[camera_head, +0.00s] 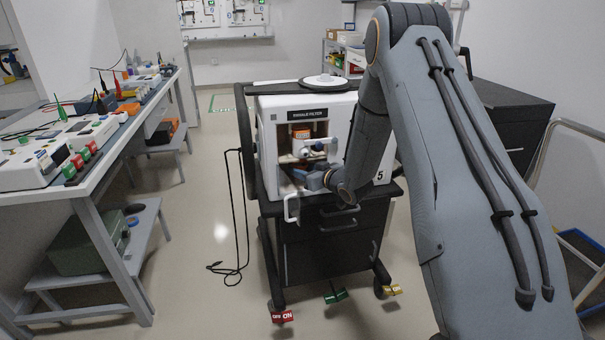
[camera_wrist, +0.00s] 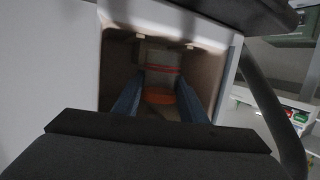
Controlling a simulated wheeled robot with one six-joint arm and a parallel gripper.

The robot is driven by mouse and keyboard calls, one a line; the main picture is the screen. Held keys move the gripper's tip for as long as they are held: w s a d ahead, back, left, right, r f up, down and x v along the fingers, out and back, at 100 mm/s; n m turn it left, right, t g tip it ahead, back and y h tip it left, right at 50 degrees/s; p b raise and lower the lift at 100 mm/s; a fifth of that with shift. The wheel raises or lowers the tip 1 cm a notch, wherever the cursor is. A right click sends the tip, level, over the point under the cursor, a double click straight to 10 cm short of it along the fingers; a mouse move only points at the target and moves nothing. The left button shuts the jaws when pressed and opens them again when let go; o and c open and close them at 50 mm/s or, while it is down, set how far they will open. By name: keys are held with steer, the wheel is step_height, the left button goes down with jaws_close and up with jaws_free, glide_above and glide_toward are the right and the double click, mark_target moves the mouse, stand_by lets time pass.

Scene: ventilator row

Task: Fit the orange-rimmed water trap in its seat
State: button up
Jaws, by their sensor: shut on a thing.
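The orange-rimmed water trap (camera_wrist: 162,77) shows in the wrist view as a pale cup with an orange-red band and an orange end. It is inside the open bay of the white ventilator (camera_head: 339,112). My gripper (camera_wrist: 160,88) reaches into this bay, its blue fingers on either side of the trap, shut on it. In the head view my gripper (camera_head: 316,180) is at the lower part of the bay, and I cannot make out the trap there. Whether the trap touches its seat is hidden.
The bay's side walls (camera_wrist: 221,75) are close around my fingers. A white door handle (camera_head: 291,208) stands out below the bay. The ventilator is on a dark cart (camera_head: 320,255). A workbench (camera_head: 60,190) with instruments is at left; the floor between is mostly clear, with a black cable (camera_head: 238,225) hanging.

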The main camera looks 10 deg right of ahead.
steer(key=shift+d+f, duration=0.15)
steer(key=shift+f, duration=0.4)
steer(key=shift+s, duration=0.1)
steer(key=o, duration=1.3)
steer(key=shift+f, duration=0.15)
steer(key=shift+c, duration=0.2)
steer(key=shift+s+r, duration=0.1)
steer(key=shift+r, duration=0.15)
steer(key=s+d+r+m+g+h, duration=0.1)
steer(key=s+d+r+g+h, duration=0.25)
steer(key=s, duration=0.65)
steer(key=s+d+r+m+g+h, duration=0.25)
steer(key=s+r, duration=0.25)
steer(key=s, duration=0.5)
steer(key=s+a+r+g, duration=0.1)
steer(key=s+a+g, duration=0.1)
steer(key=s, duration=0.7)
steer(key=s+a+r+m+g, duration=0.1)
steer(key=s+a+r+g, duration=0.1)
steer(key=s, duration=0.7)
steer(key=s+a+r+g, duration=0.2)
steer(key=s+a+g, duration=0.1)
steer(key=s, duration=0.6)
steer(key=shift+s+g+p, duration=0.25)
steer(key=shift+g+p, duration=0.05)
steer(key=shift+g, duration=0.1)
